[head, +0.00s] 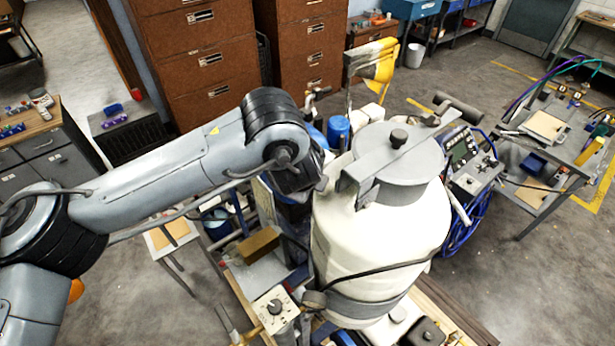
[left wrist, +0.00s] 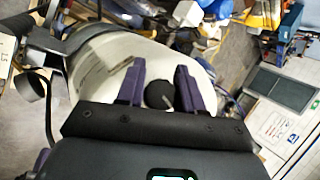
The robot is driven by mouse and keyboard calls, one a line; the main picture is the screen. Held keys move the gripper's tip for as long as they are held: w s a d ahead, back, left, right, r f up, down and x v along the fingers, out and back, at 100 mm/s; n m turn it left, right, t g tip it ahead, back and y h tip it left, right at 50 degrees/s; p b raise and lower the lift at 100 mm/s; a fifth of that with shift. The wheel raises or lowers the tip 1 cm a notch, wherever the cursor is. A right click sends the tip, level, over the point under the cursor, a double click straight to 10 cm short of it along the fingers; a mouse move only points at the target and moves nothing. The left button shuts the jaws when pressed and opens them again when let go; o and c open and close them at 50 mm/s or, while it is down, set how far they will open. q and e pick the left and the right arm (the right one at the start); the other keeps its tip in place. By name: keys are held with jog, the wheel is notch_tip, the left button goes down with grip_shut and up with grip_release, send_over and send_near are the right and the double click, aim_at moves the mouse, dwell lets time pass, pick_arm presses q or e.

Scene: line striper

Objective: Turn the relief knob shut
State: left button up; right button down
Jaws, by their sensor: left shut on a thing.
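The relief knob (left wrist: 158,95), small, dark and round, shows in the left wrist view between the two purple fingers of my left gripper (left wrist: 160,74). The gripper is shut on the knob, at the side of the white tank (left wrist: 95,75). In the head view the white tank (head: 365,235) stands upright, and my left arm reaches its upper left side. The fingers and the knob are hidden there behind the wrist. How far the knob is turned cannot be told. My right gripper is in neither view.
The tank has a grey lid (head: 405,165) with a clamp bar (head: 375,165) across it. A control panel (head: 465,165) with blue hoses is at its right. A box with a dial (head: 275,307) stands at its lower left. Open floor (head: 520,270) lies right.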

pick_arm(q)
jog(key=shift+d, duration=0.1)
dwell(0.4)
jog(key=o, duration=0.9)
jog(key=shift+o, duration=0.2)
jog(key=shift+r, duration=0.1)
jog(key=d+b+v, duration=0.1)
jog(key=b+v, duration=0.1)
jog(key=v, duration=0.8)
jog(key=shift+a+r, duration=0.25)
jog(key=shift+a, duration=0.3)
jog(key=shift+s, duration=0.1)
